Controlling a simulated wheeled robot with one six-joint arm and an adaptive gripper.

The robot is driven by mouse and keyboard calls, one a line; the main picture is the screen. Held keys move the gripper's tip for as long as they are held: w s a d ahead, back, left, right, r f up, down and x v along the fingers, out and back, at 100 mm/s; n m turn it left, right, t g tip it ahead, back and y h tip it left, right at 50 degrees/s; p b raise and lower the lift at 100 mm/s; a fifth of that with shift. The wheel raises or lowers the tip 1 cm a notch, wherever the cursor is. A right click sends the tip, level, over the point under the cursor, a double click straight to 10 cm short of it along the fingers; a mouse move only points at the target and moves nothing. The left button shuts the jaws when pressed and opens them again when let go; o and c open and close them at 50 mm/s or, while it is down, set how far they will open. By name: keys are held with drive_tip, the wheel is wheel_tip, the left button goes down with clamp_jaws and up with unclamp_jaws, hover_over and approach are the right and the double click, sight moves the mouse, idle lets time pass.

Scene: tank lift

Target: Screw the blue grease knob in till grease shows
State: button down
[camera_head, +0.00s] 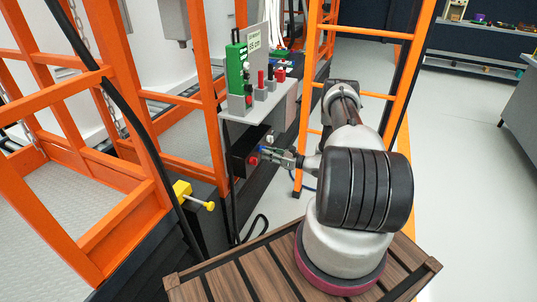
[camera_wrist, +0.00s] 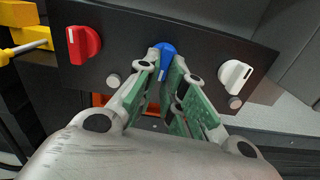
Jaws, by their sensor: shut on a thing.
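The blue grease knob (camera_wrist: 165,54) sits on the dark panel between a red knob (camera_wrist: 84,45) and a white knob (camera_wrist: 235,75) in the wrist view. A white mark shows on its lower part. My gripper (camera_wrist: 161,75) is shut on the blue knob, with its green-padded fingers at either side and partly covering it. In the head view my gripper (camera_head: 272,153) reaches the panel from the right, and only a little of the blue knob (camera_head: 263,150) shows. I cannot make out any grease near the blue knob.
Small grey round studs (camera_wrist: 112,80) lie below the red and white knobs. A yellow handle (camera_head: 190,196) sticks out at the lower left. A grey shelf (camera_head: 262,106) with red and black controls overhangs the panel. Orange frames (camera_head: 90,100) stand at left and behind.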

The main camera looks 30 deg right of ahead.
drive_tip(key=m, duration=0.9)
drive_tip(key=r+m, duration=0.1)
drive_tip(key=m, duration=0.9)
drive_tip(key=r+m, duration=0.1)
drive_tip(key=m, duration=0.8)
drive_tip(key=shift+s+a+r+m, duration=0.2)
drive_tip(key=shift+s+a+m, duration=0.1)
drive_tip(key=shift+m, duration=0.1)
drive_tip(key=c, duration=1.5)
unclamp_jaws()
drive_tip(key=shift+d, duration=0.1)
drive_tip(key=v, duration=1.2)
